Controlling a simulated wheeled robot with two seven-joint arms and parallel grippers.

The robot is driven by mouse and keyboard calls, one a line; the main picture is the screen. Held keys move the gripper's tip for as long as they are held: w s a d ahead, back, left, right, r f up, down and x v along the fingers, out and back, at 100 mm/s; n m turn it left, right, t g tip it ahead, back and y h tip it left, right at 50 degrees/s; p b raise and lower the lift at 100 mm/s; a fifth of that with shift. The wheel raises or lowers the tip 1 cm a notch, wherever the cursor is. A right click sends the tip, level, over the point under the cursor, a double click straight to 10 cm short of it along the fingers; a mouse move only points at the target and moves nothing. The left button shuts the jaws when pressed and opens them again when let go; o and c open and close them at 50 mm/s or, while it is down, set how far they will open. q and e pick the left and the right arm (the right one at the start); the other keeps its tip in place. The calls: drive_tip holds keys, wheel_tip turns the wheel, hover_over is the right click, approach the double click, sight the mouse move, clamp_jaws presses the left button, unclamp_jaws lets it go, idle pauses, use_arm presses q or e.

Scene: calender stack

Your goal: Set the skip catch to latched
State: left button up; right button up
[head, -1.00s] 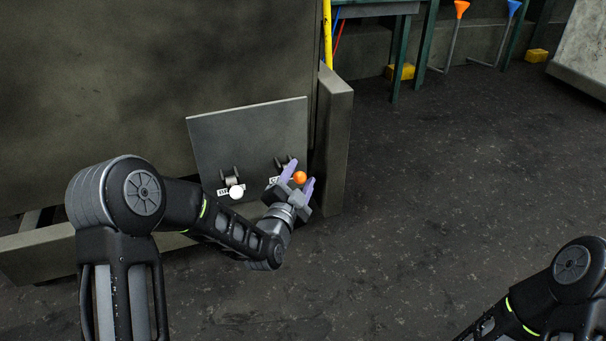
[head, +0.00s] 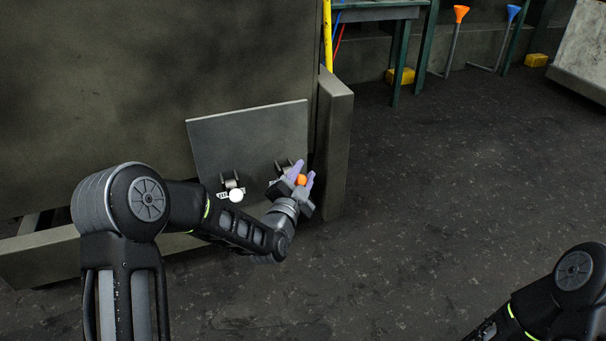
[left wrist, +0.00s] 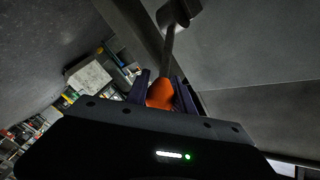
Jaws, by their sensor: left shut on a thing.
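A grey panel (head: 245,135) on the machine's low front carries two small catches side by side. The left catch has a white ball knob (head: 236,196) and a small label beside it. The right catch has an orange ball knob (head: 302,180). My left gripper (head: 301,177) is shut on the orange knob, with its lilac fingers on either side. In the left wrist view the orange knob (left wrist: 160,93) sits between the dark fingers, and its lever stem runs up to a dark pivot (left wrist: 180,12). The right catch's label is hidden by my gripper. My right gripper is out of view.
A thick upright post (head: 335,145) stands just right of the panel, close to my left gripper. A low ledge (head: 45,252) runs along the machine's foot at left. The dark floor (head: 440,190) to the right is clear.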

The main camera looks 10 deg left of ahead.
use_arm(q)
clamp_jaws()
drive_tip(key=shift+r, duration=0.15)
idle(0.8)
drive_tip(key=shift+w+a+r+n+g+h+p, duration=0.45)
drive_tip(key=shift+w+a+r+n+g+p, duration=0.35)
drive_tip(key=shift+w+g+p, duration=1.15)
drive_tip(key=shift+w+a+r+n+g+h+p, duration=0.55)
drive_tip(key=shift+a+n+g+p, duration=0.55)
drive_tip(key=shift+p, duration=1.6)
drive_tip(key=shift+w+a+r+n+g+h+p, duration=0.3)
drive_tip(key=shift+w+a+r+n+g+p, duration=0.45)
drive_tip(key=shift+w+g+p, duration=1.25)
drive_tip(key=shift+s+f+t+p, duration=0.1)
drive_tip(key=shift+s+t+p, duration=0.2)
drive_tip(key=shift+s, duration=0.2)
drive_tip(key=o, duration=0.9)
unclamp_jaws()
drive_tip(key=shift+d, duration=0.1)
